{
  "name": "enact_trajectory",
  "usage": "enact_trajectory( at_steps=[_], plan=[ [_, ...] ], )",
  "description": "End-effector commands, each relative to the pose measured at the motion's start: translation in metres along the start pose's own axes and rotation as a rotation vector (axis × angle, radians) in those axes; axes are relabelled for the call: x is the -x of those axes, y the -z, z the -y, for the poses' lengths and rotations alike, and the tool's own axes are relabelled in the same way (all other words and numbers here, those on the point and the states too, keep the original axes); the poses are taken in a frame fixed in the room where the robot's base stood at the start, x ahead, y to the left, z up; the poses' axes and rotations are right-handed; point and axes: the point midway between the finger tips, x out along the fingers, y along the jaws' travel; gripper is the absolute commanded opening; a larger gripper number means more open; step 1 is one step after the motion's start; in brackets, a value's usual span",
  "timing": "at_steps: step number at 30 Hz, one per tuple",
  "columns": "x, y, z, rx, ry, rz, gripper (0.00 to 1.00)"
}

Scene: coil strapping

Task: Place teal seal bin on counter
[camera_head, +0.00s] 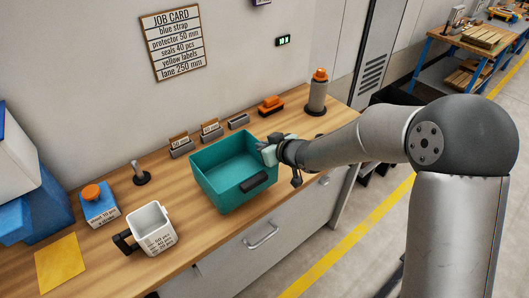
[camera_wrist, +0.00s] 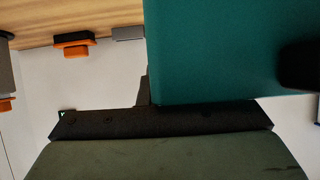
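The teal seal bin (camera_head: 214,183) is an open box with a black handle patch on its front, upright over the middle of the wooden counter (camera_head: 188,221), close to its front edge. I cannot tell whether its base touches the wood. My gripper (camera_head: 268,152) is at the bin's right-hand wall, by the rim, and looks shut on it. In the wrist view the bin's teal wall (camera_wrist: 215,50) fills the upper right and comes right up to the palm. One grey finger (camera_wrist: 145,92) shows at the wall's edge; the other is hidden.
A white jug (camera_head: 153,230), a blue box with an orange knob (camera_head: 99,207) and a dark stamp (camera_head: 141,175) stand left of the bin. Small labelled holders (camera_head: 181,147), an orange tool (camera_head: 271,105) and an orange-topped cylinder (camera_head: 317,92) line the back.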

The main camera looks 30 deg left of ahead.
Motion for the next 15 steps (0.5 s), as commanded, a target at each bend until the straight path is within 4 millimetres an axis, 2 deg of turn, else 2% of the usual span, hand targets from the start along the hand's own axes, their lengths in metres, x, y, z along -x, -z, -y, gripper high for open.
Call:
enact_trajectory(
  at_steps=[6, 12, 15],
  plan=[
    [-0.01, -0.007, -0.009, 0.0, 0.0, -0.002, 0.0],
    [-0.024, -0.032, -0.009, -0.001, 0.002, 0.0, 0.0],
    [-0.026, -0.035, -0.009, 0.001, 0.001, -0.003, 0.0]
  ],
)
